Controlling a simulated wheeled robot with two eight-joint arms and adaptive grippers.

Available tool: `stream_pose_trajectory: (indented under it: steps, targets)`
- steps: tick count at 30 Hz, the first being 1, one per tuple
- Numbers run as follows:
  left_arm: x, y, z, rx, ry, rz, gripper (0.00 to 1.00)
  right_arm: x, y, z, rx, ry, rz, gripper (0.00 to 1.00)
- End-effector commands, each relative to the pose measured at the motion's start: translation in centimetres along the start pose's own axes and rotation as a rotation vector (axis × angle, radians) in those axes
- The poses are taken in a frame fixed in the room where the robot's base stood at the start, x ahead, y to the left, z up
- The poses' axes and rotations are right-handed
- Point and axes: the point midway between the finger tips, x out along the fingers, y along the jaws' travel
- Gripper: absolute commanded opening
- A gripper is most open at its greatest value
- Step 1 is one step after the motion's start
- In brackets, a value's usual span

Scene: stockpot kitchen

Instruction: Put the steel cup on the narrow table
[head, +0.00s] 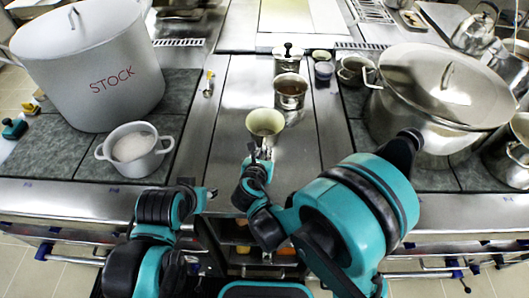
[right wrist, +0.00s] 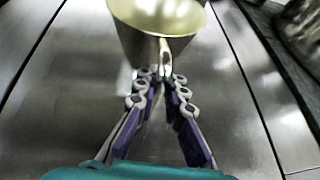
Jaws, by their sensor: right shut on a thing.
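A steel cup (head: 265,123) with a pale, cream-looking inside is over the middle steel counter (head: 227,110). My right gripper (head: 257,155) is shut on its handle, on the near side of the cup. In the right wrist view the fingers (right wrist: 160,80) close around the handle below the cup (right wrist: 160,25), which looks upright. I cannot tell whether its base touches the counter. My left gripper (head: 203,193) is low at the counter's front edge, away from the cup; its fingers are unclear. No separate narrow table can be made out for certain.
A steel pot with brown contents (head: 291,91) stands just behind the cup. A large STOCK pot (head: 92,65) and a small white pot (head: 134,150) stand left. A large lidded steel pot (head: 437,90) stands right.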

Motion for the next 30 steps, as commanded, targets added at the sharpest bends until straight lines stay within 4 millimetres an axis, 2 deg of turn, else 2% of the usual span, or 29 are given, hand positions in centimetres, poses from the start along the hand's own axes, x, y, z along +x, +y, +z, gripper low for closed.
stream_pose_trajectory:
  steps: [3,6,18,23,30]
  targets:
    - [0.3,0.0,0.2,0.0,0.0,0.0,0.41,0.2,0.0,-0.3,0.0,-0.001,0.0,0.0]
    - [0.2,0.0,0.2,0.0,0.0,0.0,0.41,0.1,0.0,-0.2,0.0,0.0,0.0,0.29]
    - [-0.2,0.0,-0.1,0.0,0.0,0.0,0.41,-0.2,0.0,0.2,0.0,0.0,0.001,0.31]
    - [-0.8,0.0,-0.6,0.0,0.0,0.0,0.41,-3.0,0.1,0.2,-0.003,-0.001,0.004,0.31]
    - [-2.0,0.0,-1.4,0.0,0.0,0.0,0.41,-8.4,0.1,0.2,-0.003,0.0,0.005,0.31]
